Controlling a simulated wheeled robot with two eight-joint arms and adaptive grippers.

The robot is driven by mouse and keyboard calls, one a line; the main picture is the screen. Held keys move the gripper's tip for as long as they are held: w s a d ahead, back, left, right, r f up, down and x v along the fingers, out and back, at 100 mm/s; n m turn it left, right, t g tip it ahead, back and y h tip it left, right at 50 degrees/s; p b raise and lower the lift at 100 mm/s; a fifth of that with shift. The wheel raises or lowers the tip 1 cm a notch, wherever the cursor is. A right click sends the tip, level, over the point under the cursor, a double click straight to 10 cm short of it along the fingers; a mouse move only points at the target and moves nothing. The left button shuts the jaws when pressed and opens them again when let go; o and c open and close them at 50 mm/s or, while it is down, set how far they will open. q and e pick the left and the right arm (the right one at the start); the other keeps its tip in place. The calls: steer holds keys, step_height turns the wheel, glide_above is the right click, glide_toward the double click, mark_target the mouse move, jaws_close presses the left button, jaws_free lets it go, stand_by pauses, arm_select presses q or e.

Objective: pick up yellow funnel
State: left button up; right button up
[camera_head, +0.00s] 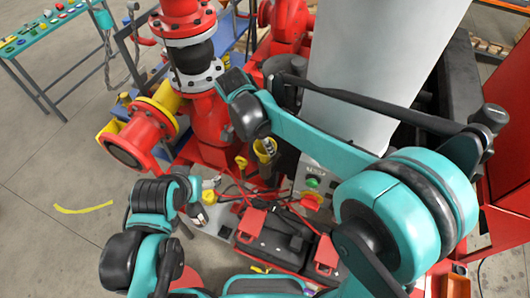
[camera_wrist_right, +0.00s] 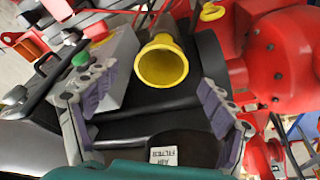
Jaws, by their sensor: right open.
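The yellow funnel (camera_wrist_right: 163,66) shows in the right wrist view with its wide round mouth toward the camera. It lies ahead of and between the spread fingers of my right gripper (camera_wrist_right: 155,108), which is open and empty. In the head view the funnel (camera_head: 263,154) is a small yellow patch at the end of my right arm, partly hidden by the right gripper (camera_head: 268,147). My left gripper (camera_head: 197,211) is low at centre left in the head view, over the skid; its fingers are too small to read.
A dark cylinder with an air filter label (camera_wrist_right: 163,156) lies close below the right fingers. A grey control box with a green button (camera_wrist_right: 80,60) is at left, and red pump parts (camera_wrist_right: 285,60) at right. A large grey cylinder (camera_head: 375,75) stands behind my right arm.

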mark_target(265, 155)
steer(key=x, duration=0.5)
steer(key=shift+w+d+f, duration=0.2)
steer(key=shift+w+f, duration=0.1)
steer(key=shift+w, duration=0.05)
steer(key=shift+s, duration=0.1)
steer(key=c, duration=1.4)
